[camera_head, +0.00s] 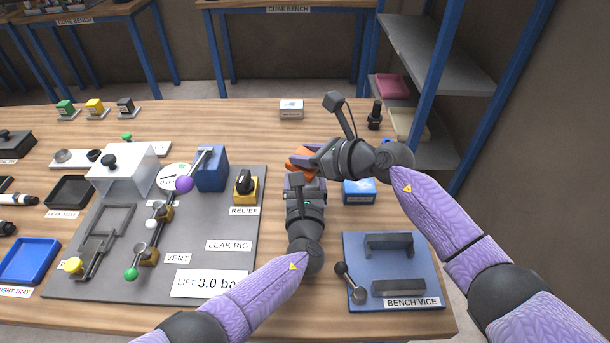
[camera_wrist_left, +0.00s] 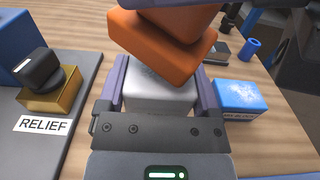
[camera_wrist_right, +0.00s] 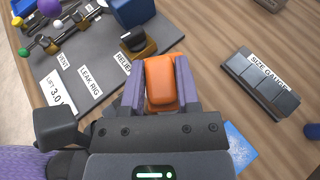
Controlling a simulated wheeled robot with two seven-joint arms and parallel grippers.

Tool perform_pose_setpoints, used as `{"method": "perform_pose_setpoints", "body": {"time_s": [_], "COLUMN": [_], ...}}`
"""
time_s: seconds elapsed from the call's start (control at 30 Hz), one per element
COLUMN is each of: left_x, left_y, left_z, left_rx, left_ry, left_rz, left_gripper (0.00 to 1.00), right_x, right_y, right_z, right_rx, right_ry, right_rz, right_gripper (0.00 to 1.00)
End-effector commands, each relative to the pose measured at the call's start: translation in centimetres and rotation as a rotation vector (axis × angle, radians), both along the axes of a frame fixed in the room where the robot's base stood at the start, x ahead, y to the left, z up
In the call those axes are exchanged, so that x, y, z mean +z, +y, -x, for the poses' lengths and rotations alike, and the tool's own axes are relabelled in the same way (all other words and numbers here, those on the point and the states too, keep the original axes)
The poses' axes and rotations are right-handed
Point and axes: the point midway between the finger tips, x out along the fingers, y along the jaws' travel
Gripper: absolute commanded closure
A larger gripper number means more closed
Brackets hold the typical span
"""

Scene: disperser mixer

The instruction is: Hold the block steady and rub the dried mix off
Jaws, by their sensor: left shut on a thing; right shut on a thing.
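My left gripper (camera_head: 298,178) is shut on a pale grey block (camera_wrist_left: 160,92), with a finger along each side of it. The block shows between the fingers in the left wrist view, with a rough-looking top. My right gripper (camera_head: 312,160) is shut on an orange rubbing piece (camera_wrist_right: 162,82). The orange piece also shows in the left wrist view (camera_wrist_left: 165,45), over the far part of the block and hiding some of it. I cannot tell whether the two touch. In the head view the orange piece (camera_head: 299,158) shows just beyond my left gripper.
The leak rig board (camera_head: 222,262) lies left of my grippers, with its relief knob (camera_head: 244,183) close by. A blue box with a pale top (camera_head: 359,192) sits to the right. The bench vice (camera_head: 391,270) is nearer the front. A size gauge (camera_wrist_right: 262,82) stands behind.

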Motion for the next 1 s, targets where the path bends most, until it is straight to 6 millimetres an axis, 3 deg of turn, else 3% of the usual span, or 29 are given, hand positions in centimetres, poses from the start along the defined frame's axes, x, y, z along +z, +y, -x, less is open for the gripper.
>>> {"method": "perform_pose_setpoints", "body": {"time_s": [0.43, 1.0], "left_x": [0.0, 0.1], "left_y": [0.0, 0.0], "left_z": [0.0, 0.0], "left_rx": [0.001, 0.0], "left_ry": [-0.001, -0.002], "left_rz": [0.0, 0.001], "left_gripper": [0.74, 0.74], "right_x": [0.1, -0.1], "right_y": [0.1, 0.1], "right_z": [3.0, 3.2], "right_rx": [0.002, 0.002], "right_ry": [0.002, 0.004], "right_rz": [0.0, 0.001], "right_gripper": [1.0, 1.0]}}
